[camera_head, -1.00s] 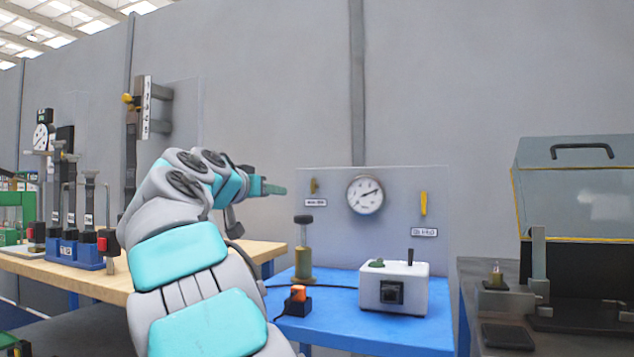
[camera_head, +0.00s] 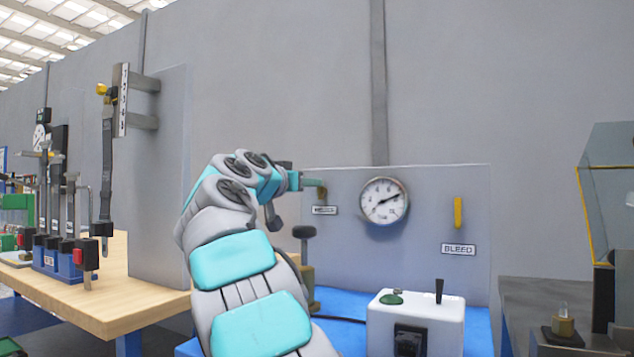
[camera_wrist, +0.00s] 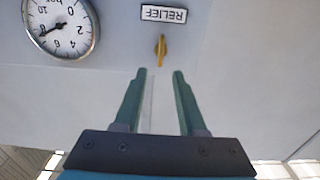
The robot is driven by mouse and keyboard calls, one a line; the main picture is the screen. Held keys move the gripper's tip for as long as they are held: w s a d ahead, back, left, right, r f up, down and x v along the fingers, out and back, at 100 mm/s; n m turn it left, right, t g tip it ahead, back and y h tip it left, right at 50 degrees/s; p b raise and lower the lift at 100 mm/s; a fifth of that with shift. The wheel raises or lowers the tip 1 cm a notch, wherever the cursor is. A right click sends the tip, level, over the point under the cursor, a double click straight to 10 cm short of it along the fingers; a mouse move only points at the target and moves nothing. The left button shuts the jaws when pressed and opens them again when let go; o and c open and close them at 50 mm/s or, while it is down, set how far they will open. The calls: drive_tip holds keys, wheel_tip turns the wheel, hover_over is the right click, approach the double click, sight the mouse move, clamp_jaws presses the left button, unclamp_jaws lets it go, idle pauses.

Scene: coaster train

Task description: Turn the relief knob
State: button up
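The relief knob (camera_wrist: 160,50) is a small yellow knob on the grey panel. In the wrist view, which looks upside down, it stands beside the white RELIEF label (camera_wrist: 164,14). My gripper (camera_wrist: 160,73) is open and empty. Its two green fingers point toward the knob, one on each side of its line, with the tips short of it in the picture. In the head view my gripper (camera_head: 316,183) is in front of the panel's left part and largely covers the knob; the label (camera_head: 324,210) shows just below.
A round gauge (camera_head: 384,201) sits right of the knob. A yellow BLEED handle (camera_head: 458,212) is further right. A white box (camera_head: 452,318) with a switch and a brass post (camera_head: 305,270) stand on the blue bench below. A wooden bench (camera_head: 110,300) is at the left.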

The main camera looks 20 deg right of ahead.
sight(322, 190)
drive_tip(key=p+x, duration=0.1)
drive_tip(key=x, duration=0.4)
drive_tip(key=shift+a, duration=0.1)
clamp_jaws()
idle(0.4)
